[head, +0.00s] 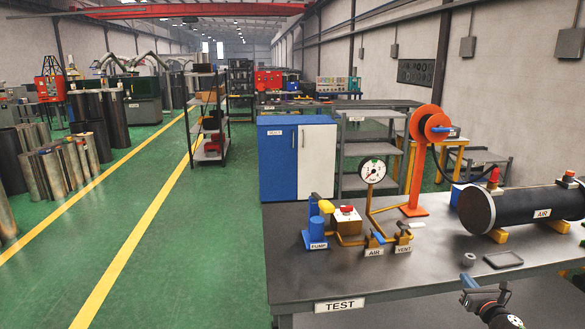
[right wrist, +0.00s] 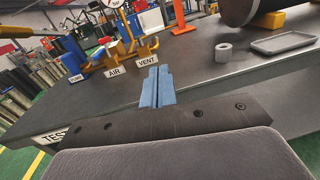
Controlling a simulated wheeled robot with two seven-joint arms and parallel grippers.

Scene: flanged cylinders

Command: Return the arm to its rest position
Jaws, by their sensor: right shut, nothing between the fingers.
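My right gripper (head: 468,283) is at the lower right of the head view, at the front edge of the test table (head: 345,281). Its blue fingers are together with nothing between them. In the right wrist view the shut blue fingers (right wrist: 157,88) point over the table top toward the AIR and VENT labels. The right arm comes in from the bottom right corner, and most of it is out of view. My left gripper is not in view.
On the table stand a blue pump (head: 317,226), a gauge (head: 373,171), valves (head: 403,236), an orange reel stand (head: 415,180) and a black AIR cylinder (head: 520,208). A small grey ring (head: 468,259) and a shallow tray (head: 503,260) lie near my right gripper. The table's front left is clear.

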